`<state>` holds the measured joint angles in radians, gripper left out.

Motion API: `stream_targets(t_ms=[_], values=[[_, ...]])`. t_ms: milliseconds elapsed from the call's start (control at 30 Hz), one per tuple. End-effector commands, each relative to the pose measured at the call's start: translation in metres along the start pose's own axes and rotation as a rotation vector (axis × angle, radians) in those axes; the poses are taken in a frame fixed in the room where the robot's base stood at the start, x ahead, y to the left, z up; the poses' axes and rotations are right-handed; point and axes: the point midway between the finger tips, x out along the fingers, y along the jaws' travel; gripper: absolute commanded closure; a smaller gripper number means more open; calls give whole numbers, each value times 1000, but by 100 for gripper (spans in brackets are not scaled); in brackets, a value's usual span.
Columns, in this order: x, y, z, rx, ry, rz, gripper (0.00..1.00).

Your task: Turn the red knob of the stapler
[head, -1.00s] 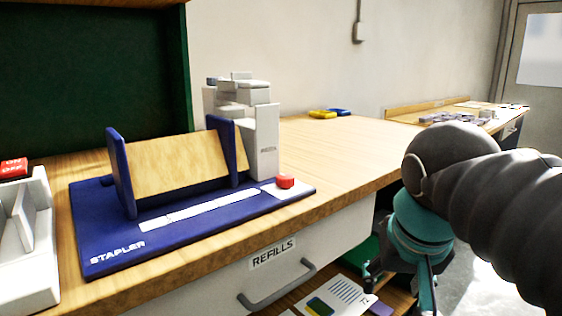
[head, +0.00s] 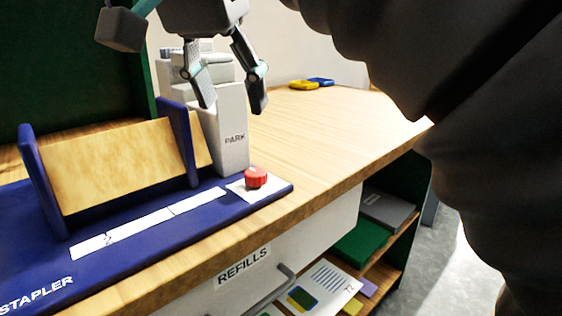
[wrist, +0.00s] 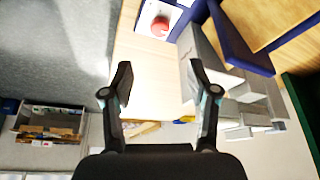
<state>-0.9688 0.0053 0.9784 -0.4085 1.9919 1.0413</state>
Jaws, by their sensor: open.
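The stapler has a flat blue base (head: 150,232) on the wooden table, with a wooden slanted panel between blue uprights and a grey-white body (head: 227,130) marked PARK. Its red knob (head: 256,177) sits on a white square at the right end of the base. My gripper (head: 232,103) is open and empty, above and slightly left of the knob, in front of the stapler body from this view. In the wrist view the knob (wrist: 160,26) is at the top middle, beyond the open fingertips (wrist: 158,84). Nothing touches the knob.
A drawer labelled REFILLS (head: 245,268) is under the table edge. An open shelf with a green item (head: 362,242) and papers is below right. Yellow and blue items (head: 311,83) lie at the back of the table. The tabletop right of the knob is clear.

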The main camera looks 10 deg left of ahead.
Motion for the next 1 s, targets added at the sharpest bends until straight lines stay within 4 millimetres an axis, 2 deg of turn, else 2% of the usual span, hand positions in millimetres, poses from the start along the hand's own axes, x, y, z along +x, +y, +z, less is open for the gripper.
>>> stream_targets(t_ms=[300, 600, 800, 1000], values=[[59, 1, 1, -1, -1, 2, 41], [109, 1, 1, -2, -2, 1, 41], [126, 1, 0, -1, 0, -1, 41], [130, 1, 0, -2, 0, -1, 41]])
